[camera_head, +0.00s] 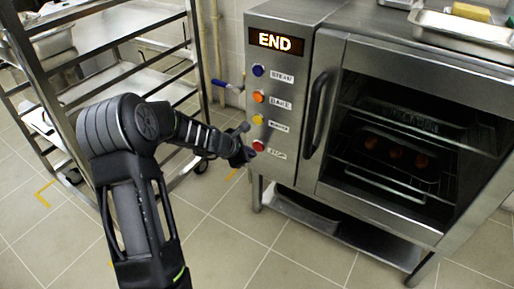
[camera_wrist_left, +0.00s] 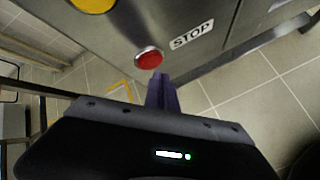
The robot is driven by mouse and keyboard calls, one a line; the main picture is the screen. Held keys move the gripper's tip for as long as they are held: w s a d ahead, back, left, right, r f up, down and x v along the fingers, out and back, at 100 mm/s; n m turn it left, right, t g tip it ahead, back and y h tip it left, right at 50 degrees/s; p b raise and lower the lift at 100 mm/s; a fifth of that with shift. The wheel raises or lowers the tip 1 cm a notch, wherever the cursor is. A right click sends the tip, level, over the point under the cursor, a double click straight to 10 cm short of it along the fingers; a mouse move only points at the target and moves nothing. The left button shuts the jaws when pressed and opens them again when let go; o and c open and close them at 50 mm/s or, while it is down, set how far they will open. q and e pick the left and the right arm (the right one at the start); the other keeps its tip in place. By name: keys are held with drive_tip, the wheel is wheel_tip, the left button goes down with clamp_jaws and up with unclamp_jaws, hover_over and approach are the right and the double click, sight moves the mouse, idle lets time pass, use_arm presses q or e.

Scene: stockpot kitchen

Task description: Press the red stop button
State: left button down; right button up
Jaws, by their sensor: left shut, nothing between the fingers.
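The red stop button (camera_head: 258,146) is the lowest button on the oven's left front panel, beside a label reading STOP. It also shows in the left wrist view (camera_wrist_left: 149,59), round and with a metal rim. My left gripper (camera_head: 246,157) is shut and empty, with its tips close to the red button, just below and left of it. In the left wrist view its fingers (camera_wrist_left: 162,92) point at the panel just below the button. I cannot tell whether the tips touch the panel. My right gripper is not in view.
The oven (camera_head: 345,110) shows END on its display (camera_head: 275,41). Blue, orange and yellow buttons sit above the red one. A door handle (camera_head: 318,115) stands out to the right. A metal rack (camera_head: 110,85) stands at left. A tray (camera_head: 462,34) lies on top of the oven.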

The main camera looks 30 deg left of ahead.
use_arm(q)
drive_tip(key=shift+w, duration=0.1)
drive_tip(key=shift+w, duration=0.3)
drive_tip(key=shift+w+p, duration=0.45)
drive_tip(key=shift+p, duration=0.05)
idle(0.8)
drive_tip(key=shift+s, duration=0.1)
drive_tip(key=shift+s+b, duration=0.65)
drive_tip(key=shift+s, duration=0.1)
drive_tip(key=shift+s, duration=0.1)
drive_tip(key=shift+s+b, duration=1.45)
drive_tip(key=shift+s, duration=1)
